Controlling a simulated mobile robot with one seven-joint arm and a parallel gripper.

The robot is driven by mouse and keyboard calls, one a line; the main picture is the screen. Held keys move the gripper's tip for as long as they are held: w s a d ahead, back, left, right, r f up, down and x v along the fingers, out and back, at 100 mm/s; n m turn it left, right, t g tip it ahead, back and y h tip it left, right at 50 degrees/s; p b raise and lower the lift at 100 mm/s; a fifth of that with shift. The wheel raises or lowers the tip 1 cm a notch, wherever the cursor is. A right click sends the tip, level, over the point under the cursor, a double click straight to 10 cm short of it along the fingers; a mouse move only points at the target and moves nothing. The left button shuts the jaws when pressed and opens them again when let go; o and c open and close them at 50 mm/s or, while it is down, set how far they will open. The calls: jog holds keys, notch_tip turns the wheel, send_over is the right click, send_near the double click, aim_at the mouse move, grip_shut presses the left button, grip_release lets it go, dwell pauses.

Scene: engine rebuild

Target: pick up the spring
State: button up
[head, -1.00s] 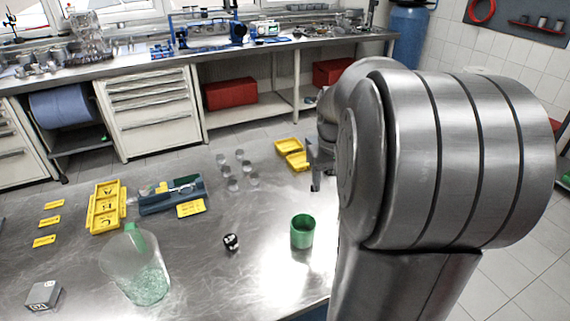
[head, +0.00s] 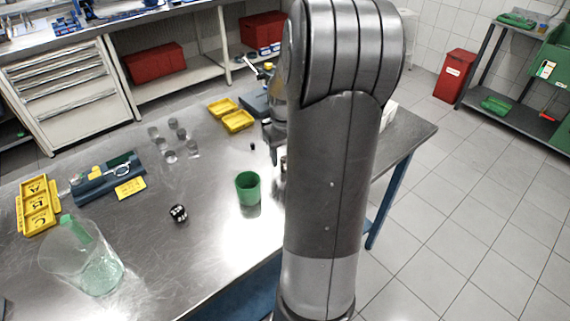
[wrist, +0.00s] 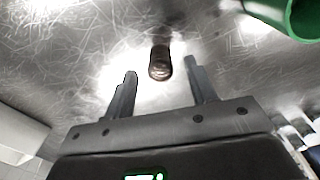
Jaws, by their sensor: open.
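A small brown coiled thing, which looks like the spring (wrist: 160,64), stands on the steel table in the wrist view. It shows between and just beyond the fingertips of my gripper (wrist: 160,72), with no finger visibly touching it. The two fingers are wide apart and hold nothing. In the head view my gripper (head: 273,152) hangs over the table's right part, beyond and right of the green cup, partly behind my arm. The spring cannot be made out surely in the head view.
The green cup (head: 248,189) stands close by; it also shows in the wrist view (wrist: 302,18). The table's right edge is near.

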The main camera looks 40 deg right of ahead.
jog(key=shift+f, duration=1.55)
jog(key=shift+c, duration=0.3)
jog(key=c, duration=1)
jog(key=shift+r, duration=0.15)
